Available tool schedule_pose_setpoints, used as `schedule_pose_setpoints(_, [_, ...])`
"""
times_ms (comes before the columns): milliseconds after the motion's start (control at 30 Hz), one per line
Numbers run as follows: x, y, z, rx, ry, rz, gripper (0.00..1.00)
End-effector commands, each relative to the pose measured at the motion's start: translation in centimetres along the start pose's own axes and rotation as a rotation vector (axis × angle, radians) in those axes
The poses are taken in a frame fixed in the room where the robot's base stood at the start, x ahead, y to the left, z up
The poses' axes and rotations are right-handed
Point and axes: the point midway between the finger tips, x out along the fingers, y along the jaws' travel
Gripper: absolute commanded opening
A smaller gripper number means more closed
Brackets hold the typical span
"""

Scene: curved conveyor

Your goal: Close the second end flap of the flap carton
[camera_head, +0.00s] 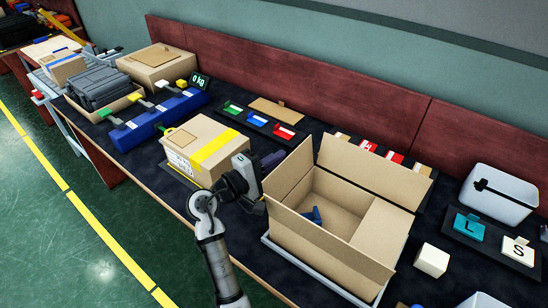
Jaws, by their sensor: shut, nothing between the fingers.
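The flap carton (322,243) is an open brown box standing on a pale tray at the right of centre. Its left end flap (290,172) stands up and leans outward. Its long back flap (372,172) also stands up. At the right end a panel (380,228) looks folded inward over part of the opening. A small blue item (314,215) shows inside. My gripper (272,161) is shut and empty, just outside the left end flap, near its outer face. Whether it touches the flap I cannot tell.
A taped carton (205,149) stands close to the left of my gripper. A white block (432,260) and a white bin (498,195) are to the right. Trays with coloured cards (262,121) lie behind. A red backboard (300,75) runs along the back.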

Motion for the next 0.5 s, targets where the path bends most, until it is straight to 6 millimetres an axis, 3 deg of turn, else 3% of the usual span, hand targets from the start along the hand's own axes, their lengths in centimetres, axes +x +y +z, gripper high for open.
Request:
schedule_pose_setpoints(300, [0.7,0.1,2.7,0.248,-0.001,-0.061,0.00])
schedule_pose_setpoints(500, [0.7,0.3,2.9,0.268,0.001,-0.067,0.00])
